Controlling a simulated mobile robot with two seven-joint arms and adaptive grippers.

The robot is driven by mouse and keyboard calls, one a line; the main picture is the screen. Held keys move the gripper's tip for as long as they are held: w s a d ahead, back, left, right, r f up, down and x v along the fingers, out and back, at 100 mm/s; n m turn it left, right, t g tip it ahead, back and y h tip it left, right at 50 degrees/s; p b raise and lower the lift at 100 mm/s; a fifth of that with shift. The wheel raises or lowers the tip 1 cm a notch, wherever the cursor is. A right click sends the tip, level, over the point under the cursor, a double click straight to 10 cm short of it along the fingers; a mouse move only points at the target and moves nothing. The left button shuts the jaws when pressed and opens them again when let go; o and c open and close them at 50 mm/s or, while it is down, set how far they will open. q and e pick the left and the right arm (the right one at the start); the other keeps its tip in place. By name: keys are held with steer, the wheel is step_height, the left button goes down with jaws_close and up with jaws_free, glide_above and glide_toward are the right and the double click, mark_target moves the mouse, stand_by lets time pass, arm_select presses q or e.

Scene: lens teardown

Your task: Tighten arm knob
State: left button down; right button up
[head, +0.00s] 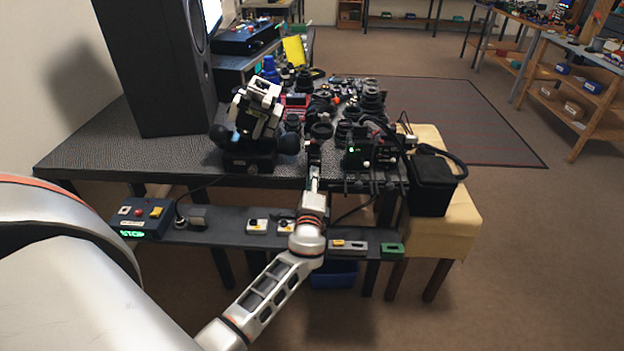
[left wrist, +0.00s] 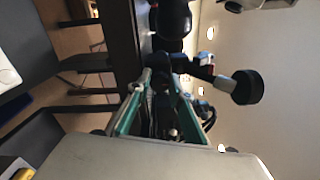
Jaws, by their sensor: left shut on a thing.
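My left gripper (head: 314,152) reaches over the front edge of the dark table, between the black-and-white instrument and the black lens parts. In the left wrist view its teal-edged fingers (left wrist: 160,100) are shut on a small dark part, apparently the arm knob (left wrist: 162,82); the fingers hide most of it. My right gripper is in neither view.
The black-and-white instrument (head: 258,108) with dark round knobs stands left of my gripper. Several lens parts (head: 321,130) crowd the table behind. A green-lit device (head: 358,156) and a black bin (head: 432,186) are to the right. A lower shelf (head: 228,228) holds a STOP box (head: 140,222).

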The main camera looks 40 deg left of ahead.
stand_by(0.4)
arm_select(q)
steer(key=c, duration=1.8)
jaws_free()
steer(key=v, duration=1.2)
steer(key=shift+s, duration=0.1)
